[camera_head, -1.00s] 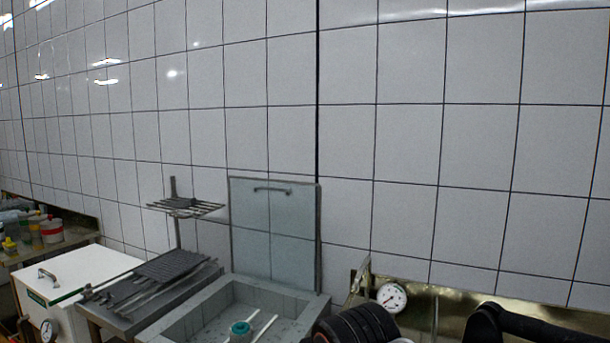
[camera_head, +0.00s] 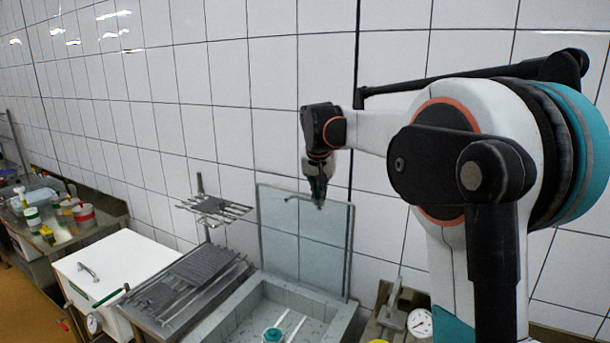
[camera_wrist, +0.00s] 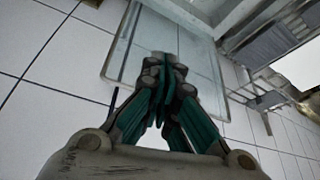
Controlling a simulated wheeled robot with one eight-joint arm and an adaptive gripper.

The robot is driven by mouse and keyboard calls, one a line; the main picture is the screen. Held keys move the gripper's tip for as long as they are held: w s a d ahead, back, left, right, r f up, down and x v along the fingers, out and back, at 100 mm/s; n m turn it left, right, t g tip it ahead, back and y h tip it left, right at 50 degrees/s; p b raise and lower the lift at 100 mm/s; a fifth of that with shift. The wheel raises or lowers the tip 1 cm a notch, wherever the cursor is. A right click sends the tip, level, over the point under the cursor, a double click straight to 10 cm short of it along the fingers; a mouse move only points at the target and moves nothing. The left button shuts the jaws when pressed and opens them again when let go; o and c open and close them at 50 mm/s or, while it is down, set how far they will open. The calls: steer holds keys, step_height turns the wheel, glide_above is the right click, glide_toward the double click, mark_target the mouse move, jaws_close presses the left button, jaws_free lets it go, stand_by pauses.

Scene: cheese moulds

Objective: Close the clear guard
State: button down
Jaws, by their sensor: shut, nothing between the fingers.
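The clear guard (camera_head: 285,246) is a see-through panel with a grey frame. It stands upright, raised at the back of a grey tiled basin (camera_head: 310,293), against the white tiled wall. I cannot tell whether the fingers touch the guard.
Inside the basin lies a teal-topped item (camera_head: 272,335). To the left are a rack bench (camera_head: 170,290), a white lidded box (camera_head: 105,262) and a bench of bottles (camera_head: 70,215). A gauge (camera_head: 420,322) stands right of the basin.

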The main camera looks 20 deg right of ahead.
steer(key=w+d+r+m+g+p, duration=0.2)
steer(key=w+d+m+p, duration=0.1)
steer(key=w+d+p, duration=0.8)
steer(key=x, duration=0.7)
steer(key=d+p+x, duration=0.1)
steer(key=x, duration=0.2)
steer(key=shift+w+d+f, duration=0.15)
steer(key=shift+w+f, duration=0.05)
steer(key=shift+w, duration=0.05)
steer(key=shift+s+h, duration=0.1)
steer(key=shift+h, duration=0.2)
